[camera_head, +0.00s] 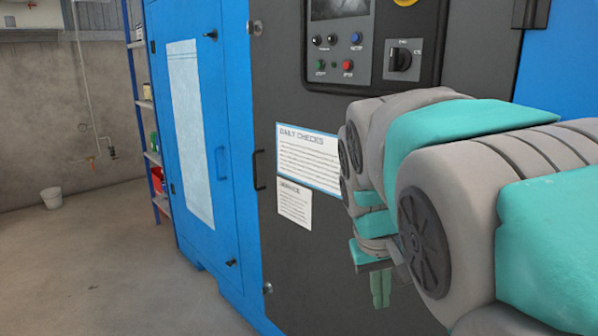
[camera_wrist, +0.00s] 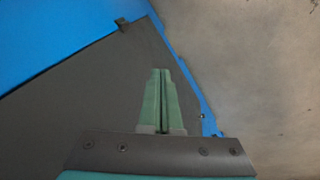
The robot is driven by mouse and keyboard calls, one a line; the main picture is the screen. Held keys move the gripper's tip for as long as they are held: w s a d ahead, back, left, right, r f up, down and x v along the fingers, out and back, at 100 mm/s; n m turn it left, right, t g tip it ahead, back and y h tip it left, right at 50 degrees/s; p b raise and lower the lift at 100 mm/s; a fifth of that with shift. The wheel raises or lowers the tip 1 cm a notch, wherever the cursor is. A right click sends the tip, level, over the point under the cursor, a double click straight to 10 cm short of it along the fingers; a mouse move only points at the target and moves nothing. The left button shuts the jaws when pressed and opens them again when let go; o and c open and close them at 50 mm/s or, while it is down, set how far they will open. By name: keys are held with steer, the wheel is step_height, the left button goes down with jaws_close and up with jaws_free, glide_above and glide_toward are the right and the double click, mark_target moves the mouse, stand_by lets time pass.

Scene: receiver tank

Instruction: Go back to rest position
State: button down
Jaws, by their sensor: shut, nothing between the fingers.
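My gripper (camera_head: 380,289) hangs pointing down in front of the dark grey panel of a blue machine cabinet (camera_head: 215,150), partly hidden by my own grey and teal arm. In the wrist view my gripper (camera_wrist: 162,72) shows as two green fingers lying together, with nothing between them. Behind the fingers in that view are the dark panel (camera_wrist: 70,100) and the blue lower edge of the cabinet.
A control panel (camera_head: 375,45) with buttons and a rotary switch is above my arm. Papers (camera_head: 308,158) are fixed to the dark door. The floor (camera_head: 95,260) at left is clear.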

steer(key=s+f+g, duration=0.1)
steer(key=s+f, duration=0.3)
steer(key=s, duration=0.3)
steer(key=s+d+f+g+y, duration=0.1)
steer(key=s+f, duration=0.4)
steer(key=s, duration=0.3)
steer(key=s+f+m+g+y, duration=0.1)
steer(key=s+f, duration=0.3)
steer(key=s, duration=0.3)
steer(key=shift+s+d+f, duration=0.15)
steer(key=shift+d+f, duration=0.05)
steer(key=shift+f, duration=0.1)
steer(key=c, duration=1.6)
jaws_free()
